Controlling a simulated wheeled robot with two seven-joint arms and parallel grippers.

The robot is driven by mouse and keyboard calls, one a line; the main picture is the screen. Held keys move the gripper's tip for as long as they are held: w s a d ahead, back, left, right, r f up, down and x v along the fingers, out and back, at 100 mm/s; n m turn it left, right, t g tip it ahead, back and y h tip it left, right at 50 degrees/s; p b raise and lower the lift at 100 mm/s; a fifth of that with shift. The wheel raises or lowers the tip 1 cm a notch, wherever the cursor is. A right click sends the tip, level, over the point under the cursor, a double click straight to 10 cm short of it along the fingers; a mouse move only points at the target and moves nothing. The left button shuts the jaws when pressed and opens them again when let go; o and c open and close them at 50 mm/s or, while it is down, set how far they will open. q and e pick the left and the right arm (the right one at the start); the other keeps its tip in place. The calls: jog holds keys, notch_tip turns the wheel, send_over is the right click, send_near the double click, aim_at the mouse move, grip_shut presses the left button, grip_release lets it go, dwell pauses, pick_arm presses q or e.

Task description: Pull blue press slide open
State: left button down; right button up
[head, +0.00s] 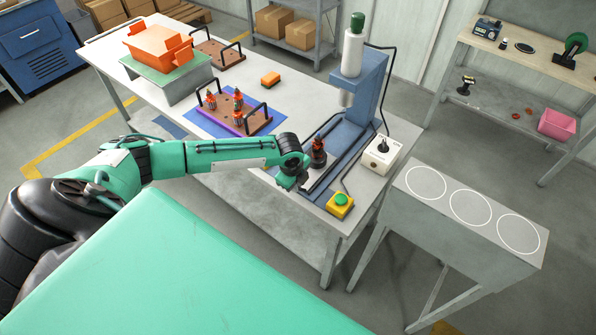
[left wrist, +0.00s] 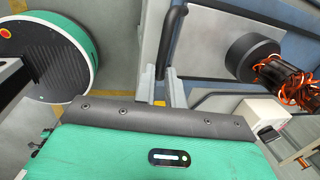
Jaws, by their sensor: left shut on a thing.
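The blue press (head: 372,85) stands at the right end of the white table, with a grey and green-topped cylinder on top. Its slide (head: 326,172) lies at the base, with dark rails along it. A dark armature with orange windings (head: 318,150) stands at the slide; it also shows large at the right of the left wrist view (left wrist: 285,78). My left gripper (head: 301,186) is at the slide's near left end. In the left wrist view its fingers (left wrist: 161,88) are shut on a black handle (left wrist: 174,38). The handle's lower end is hidden between the fingers. My right gripper is not in view.
A yellow box with a green button (head: 340,205) and a white switch box (head: 382,156) stand right of the slide. A wooden tray (head: 236,114) with several armatures sits left. A grey stand with white circles (head: 470,208) is at the right, beyond a floor gap.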

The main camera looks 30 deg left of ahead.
pick_arm(q)
jog(key=shift+s, duration=0.4)
jog(key=c, duration=1.5)
grip_release()
jog(key=s+r+b, duration=0.1)
jog(key=r, duration=0.3)
jog(key=r+b, duration=0.1)
jog(key=r, duration=0.4)
jog(key=s+r+b, duration=0.1)
jog(key=r, duration=0.3)
jog(key=shift+s+a+r, duration=0.1)
jog(key=shift+s+r, duration=0.15)
jog(key=shift+s, duration=0.05)
